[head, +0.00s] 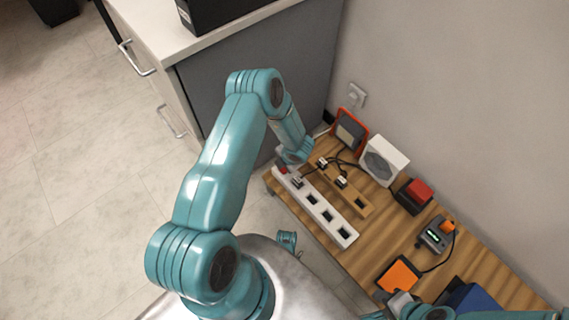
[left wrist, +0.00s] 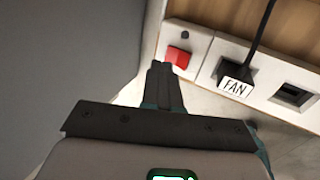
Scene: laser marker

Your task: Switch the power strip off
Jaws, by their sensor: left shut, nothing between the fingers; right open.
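The white power strip (head: 322,212) lies along the near edge of the wooden bench, with a row of dark sockets. Its red rocker switch (head: 283,169) is at the far left end. In the left wrist view the red switch (left wrist: 178,56) is in a white housing beside a plug labelled FAN (left wrist: 236,85). My left gripper (left wrist: 161,66) is shut and empty, its tips just left of and slightly below the switch; I cannot tell whether they touch the strip. My right gripper (head: 386,299) is open at the bottom, near an orange pad (head: 398,274).
Behind the strip is a wooden block (head: 352,198) with plugs and cables. A white fan-like box (head: 383,160), a red-topped box (head: 414,195) and a grey meter (head: 434,236) stand along the wall. A grey cabinet (head: 255,85) stands close by the left arm.

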